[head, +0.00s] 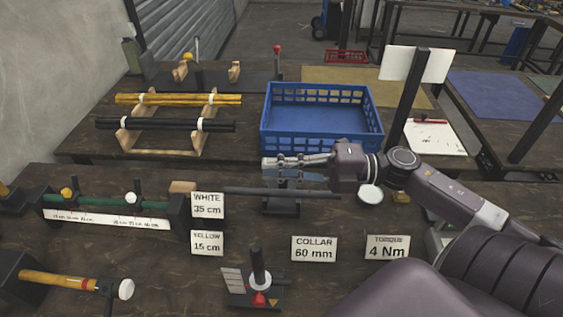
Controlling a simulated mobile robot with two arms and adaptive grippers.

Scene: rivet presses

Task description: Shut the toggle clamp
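My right gripper (266,165) reaches in from the right above a dark horizontal rod (250,190), fingers pointing left. A dark fixture (282,208) stands under the rod, just below the fingers. It may be the toggle clamp, but the gripper hides its upper part, so I cannot tell its handle or whether it is open. I cannot tell whether the fingers touch anything or how far apart they are. My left gripper is not in view.
A blue crate (322,143) stands behind the gripper. Racks with yellow rods (170,99) and black rods (175,125) are at the back left. A hammer (65,282) lies at the front left. A small upright post (258,268) stands at the front, near label cards (314,248).

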